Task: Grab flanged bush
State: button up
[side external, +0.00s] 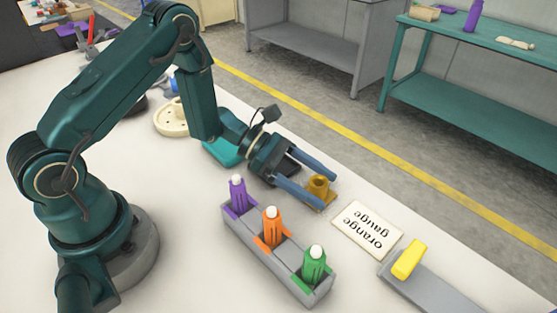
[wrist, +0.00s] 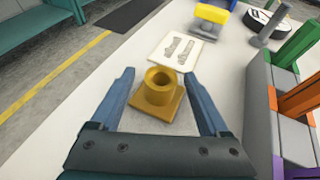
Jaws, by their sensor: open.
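The flanged bush (side external: 318,187) is a mustard-yellow hollow cylinder on a square flange, upright on the white table. It also shows in the wrist view (wrist: 158,92), in the middle of the picture. My gripper (side external: 320,192) is low over the table with its two blue fingers apart, one on each side of the bush. In the wrist view, my gripper (wrist: 160,90) has a finger to the left and a finger to the right of the bush, with gaps showing on both sides. In the side view the near finger hides part of the flange.
A grey rack (side external: 285,262) with purple, orange and green gauges stands close in front of my gripper. A card reading "orange gauge" (side external: 367,229) lies beyond the bush. A yellow block (side external: 409,259) sits on a grey bar to the right.

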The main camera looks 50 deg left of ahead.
jog(key=shift+d+f, duration=0.1)
jog(key=shift+d, duration=0.1)
jog(key=shift+c, duration=0.3)
grip_shut()
